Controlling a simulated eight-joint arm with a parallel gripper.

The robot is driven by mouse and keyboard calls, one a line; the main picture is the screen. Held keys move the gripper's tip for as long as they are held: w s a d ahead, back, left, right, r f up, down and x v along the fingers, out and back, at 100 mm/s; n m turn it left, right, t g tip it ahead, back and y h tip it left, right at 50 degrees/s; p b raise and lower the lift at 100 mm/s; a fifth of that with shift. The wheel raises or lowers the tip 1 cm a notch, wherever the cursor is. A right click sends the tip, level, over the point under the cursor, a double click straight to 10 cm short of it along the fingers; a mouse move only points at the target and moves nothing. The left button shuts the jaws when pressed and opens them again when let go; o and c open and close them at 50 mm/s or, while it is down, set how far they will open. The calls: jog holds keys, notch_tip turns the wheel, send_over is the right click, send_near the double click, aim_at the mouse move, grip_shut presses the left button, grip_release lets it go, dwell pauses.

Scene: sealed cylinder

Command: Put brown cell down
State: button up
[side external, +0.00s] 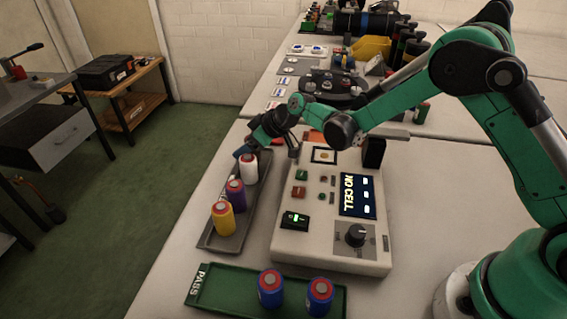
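My gripper (268,146) is a dark hand above the far end of the grey tray (238,225), beside the tester's far left corner. It is tilted, and its fingertips are too small and dark to tell whether they are open or shut. I cannot make out a brown cell; it may be hidden by the gripper. The tray holds a white cell (248,168), a purple cell (236,196) and a yellow cell (222,219), all upright with red tops. The white cell stands just below the gripper in the picture.
The white tester (290,252) has a screen (358,196) reading "NO CELL" and a black knob (356,235). A green PASS tray (230,289) holds two blue cells (271,288) in front. A yellow bin (371,48) and other items crowd the far bench.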

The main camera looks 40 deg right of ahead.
grip_shut()
jog(key=shift+r, duration=0.1)
